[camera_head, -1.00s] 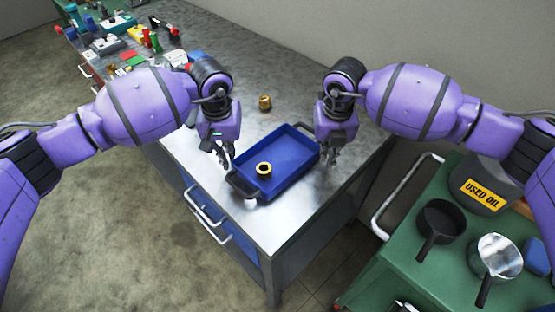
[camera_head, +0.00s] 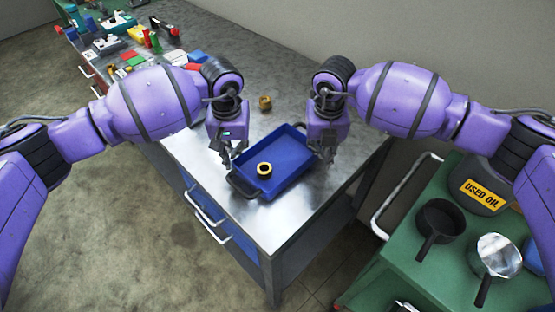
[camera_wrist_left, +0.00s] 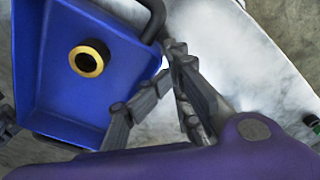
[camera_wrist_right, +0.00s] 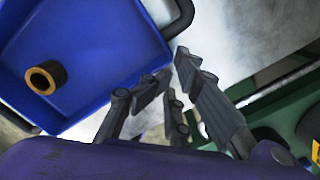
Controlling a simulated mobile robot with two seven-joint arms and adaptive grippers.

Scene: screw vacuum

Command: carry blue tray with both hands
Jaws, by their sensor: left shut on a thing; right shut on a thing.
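The blue tray (camera_head: 283,157) lies on the metal workbench, with dark handles at its ends. A brass ring-shaped part (camera_head: 264,169) sits inside it near the front-left end; it also shows in the left wrist view (camera_wrist_left: 89,58) and the right wrist view (camera_wrist_right: 46,77). My left gripper (camera_head: 227,160) is shut on the tray's left side wall, beside a handle (camera_wrist_left: 154,20). My right gripper (camera_head: 326,154) is shut on the tray at its right side. The fingers partly hide the gripped edges in both wrist views. The tray appears flat on the bench.
A second brass part (camera_head: 265,102) stands on the workbench (camera_head: 290,225) behind the tray. Tools and small parts crowd the bench's far left. A green cart (camera_head: 385,280) at right holds a dark pan (camera_head: 441,218), a metal pot (camera_head: 498,254) and a used-oil container (camera_head: 485,188).

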